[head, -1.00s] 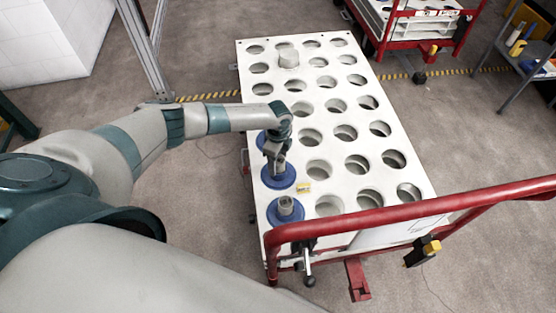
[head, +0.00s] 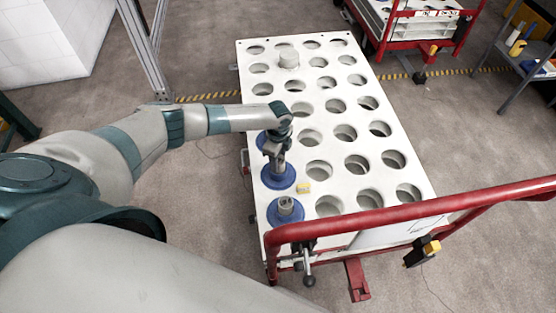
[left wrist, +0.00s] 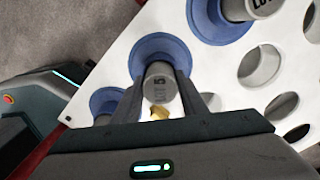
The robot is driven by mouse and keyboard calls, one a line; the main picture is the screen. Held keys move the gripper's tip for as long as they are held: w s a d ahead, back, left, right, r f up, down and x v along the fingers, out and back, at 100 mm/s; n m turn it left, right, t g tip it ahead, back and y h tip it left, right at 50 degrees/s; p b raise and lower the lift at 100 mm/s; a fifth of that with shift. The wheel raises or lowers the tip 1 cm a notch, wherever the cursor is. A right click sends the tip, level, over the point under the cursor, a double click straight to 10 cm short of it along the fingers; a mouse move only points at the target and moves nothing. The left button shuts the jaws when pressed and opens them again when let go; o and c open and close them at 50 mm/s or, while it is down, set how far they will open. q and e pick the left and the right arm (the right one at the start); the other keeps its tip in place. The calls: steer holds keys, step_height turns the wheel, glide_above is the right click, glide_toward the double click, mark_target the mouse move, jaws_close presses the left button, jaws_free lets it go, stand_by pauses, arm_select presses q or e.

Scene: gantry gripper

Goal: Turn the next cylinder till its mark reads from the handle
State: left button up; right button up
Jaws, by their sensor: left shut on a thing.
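My left gripper (head: 277,160) points down over the middle of three blue-flanged cylinders along the left edge of the white perforated top. In the left wrist view its fingers stand on both sides of the grey gripped cylinder (left wrist: 161,82), shut on it. Dark lettering, seemingly "LOT 5", runs up its face. Its blue flange (head: 278,180) rests on the top. A nearer blue-flanged cylinder (head: 285,209) stands by the red handle (head: 370,222). A farther one is partly hidden by my gripper; its blue flange (head: 262,141) shows. My right gripper is out of view.
The white top (head: 300,150) has several empty round holes. A plain pale cylinder (head: 289,58) stands near its far end. A small yellow tag (head: 304,188) lies beside the gripped cylinder. Another red trolley (head: 410,35) and a grey shelf cart (head: 520,60) stand at back right.

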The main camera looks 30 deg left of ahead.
arm_select(q)
steer(key=shift+m+b, duration=0.3)
steer(key=shift+m, duration=1.2)
steer(key=shift+m+b, duration=0.55)
steer(key=shift+m, duration=0.15)
steer(key=shift+w+m, duration=0.1)
steer(key=shift+m, duration=0.7)
